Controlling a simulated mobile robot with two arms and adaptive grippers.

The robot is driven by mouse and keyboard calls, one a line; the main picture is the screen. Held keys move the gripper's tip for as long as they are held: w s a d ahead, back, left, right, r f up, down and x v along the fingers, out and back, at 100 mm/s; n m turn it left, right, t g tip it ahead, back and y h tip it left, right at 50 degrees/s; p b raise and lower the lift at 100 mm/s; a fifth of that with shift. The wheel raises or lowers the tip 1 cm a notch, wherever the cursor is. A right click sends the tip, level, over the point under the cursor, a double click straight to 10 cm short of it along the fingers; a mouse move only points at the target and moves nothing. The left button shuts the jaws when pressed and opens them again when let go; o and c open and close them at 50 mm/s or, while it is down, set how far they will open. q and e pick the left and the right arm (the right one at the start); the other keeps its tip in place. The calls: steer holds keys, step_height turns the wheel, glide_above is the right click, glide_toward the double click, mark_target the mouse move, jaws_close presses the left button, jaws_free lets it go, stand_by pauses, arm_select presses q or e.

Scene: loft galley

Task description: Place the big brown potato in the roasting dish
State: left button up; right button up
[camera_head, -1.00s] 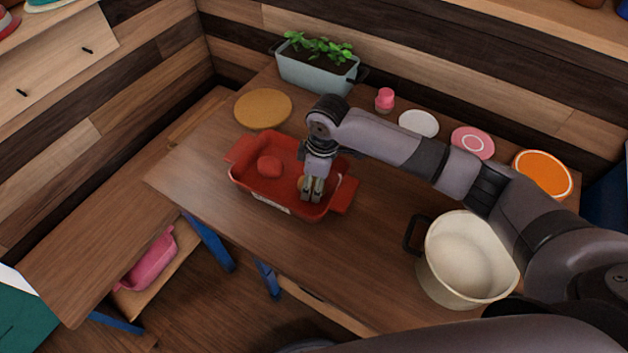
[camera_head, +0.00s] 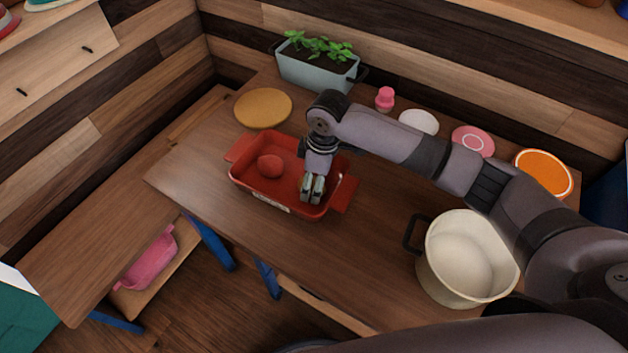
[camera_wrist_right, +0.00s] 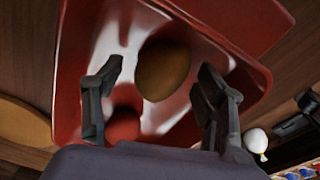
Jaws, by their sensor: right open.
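The red roasting dish (camera_head: 240,178) stands on the wooden table; it fills much of the right wrist view (camera_wrist_right: 72,60). The brown potato (camera_wrist_right: 163,68) lies inside the dish in the right wrist view, between the two fingers of my right gripper, with gaps on both sides. In the head view, my right gripper (camera_head: 312,190) points down into the right part of the dish and hides the potato. The gripper is open. A round red item (camera_head: 270,165) lies in the left part of the dish. My left gripper is not in view.
A cream pot (camera_head: 450,275) stands at the front right under my arm. A planter (camera_head: 310,75), a round wooden board (camera_head: 263,108), a pink shaker-like item (camera_head: 384,99) and several plates line the back. The table left of the dish is clear.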

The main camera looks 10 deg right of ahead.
step_height(320, 180, up, 11)
steer(key=d, duration=0.1)
steer(key=shift+s+r, duration=0.15)
steer(key=shift+s, duration=0.15)
steer(key=shift+d, duration=0.1)
